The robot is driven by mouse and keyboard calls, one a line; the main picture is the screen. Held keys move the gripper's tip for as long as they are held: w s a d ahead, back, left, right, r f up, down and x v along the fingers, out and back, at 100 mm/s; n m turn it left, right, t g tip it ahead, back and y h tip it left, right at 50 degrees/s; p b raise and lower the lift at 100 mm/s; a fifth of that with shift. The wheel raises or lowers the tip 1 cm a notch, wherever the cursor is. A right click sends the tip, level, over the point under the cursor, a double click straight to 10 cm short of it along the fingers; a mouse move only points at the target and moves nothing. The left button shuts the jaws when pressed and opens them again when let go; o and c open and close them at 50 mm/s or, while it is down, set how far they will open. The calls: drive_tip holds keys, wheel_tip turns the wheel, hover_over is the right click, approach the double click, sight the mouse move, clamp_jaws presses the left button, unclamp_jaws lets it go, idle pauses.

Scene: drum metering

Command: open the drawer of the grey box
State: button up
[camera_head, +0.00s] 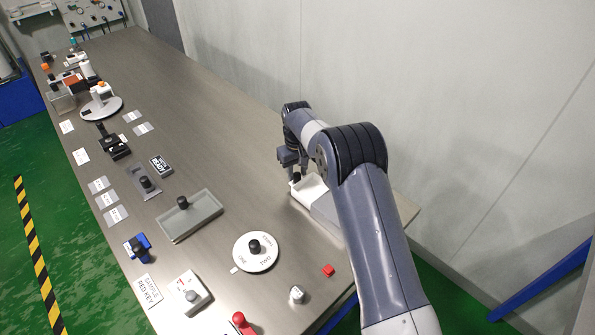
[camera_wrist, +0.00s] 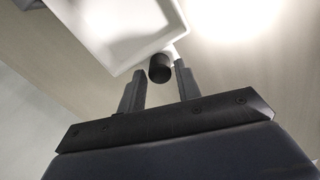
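The grey box (camera_head: 326,208) stands on the bench at the right, partly hidden behind my arm. Its white drawer (camera_head: 309,187) stands out from the box, and its open top shows. In the wrist view the white drawer (camera_wrist: 118,32) appears as a hollow tray with a dark round knob (camera_wrist: 160,68) at its near end. My gripper (camera_head: 293,172) is at the knob end of the drawer. In the wrist view my gripper (camera_wrist: 159,72) is open, its fingertips on either side of the knob with a small gap showing at each side.
A round white dial (camera_head: 256,262) with a black knob and a small red block (camera_head: 328,270) lie nearer the front. A grey tray (camera_head: 205,222) is to the left. The wall runs close behind the box. The bench between tray and box is clear.

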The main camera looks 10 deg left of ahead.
wheel_tip(320, 180, up, 11)
drive_tip(key=b, duration=0.1)
idle(0.6)
drive_tip(key=shift+f, duration=0.2)
wheel_tip(320, 180, down, 10)
drive_tip(key=shift+f+p, duration=0.1)
drive_tip(key=shift+p, duration=0.45)
drive_tip(key=shift+d+f, duration=0.1)
drive_tip(key=shift+f, duration=0.2)
drive_tip(key=shift+s+d, duration=0.2)
drive_tip(key=shift+r, duration=0.1)
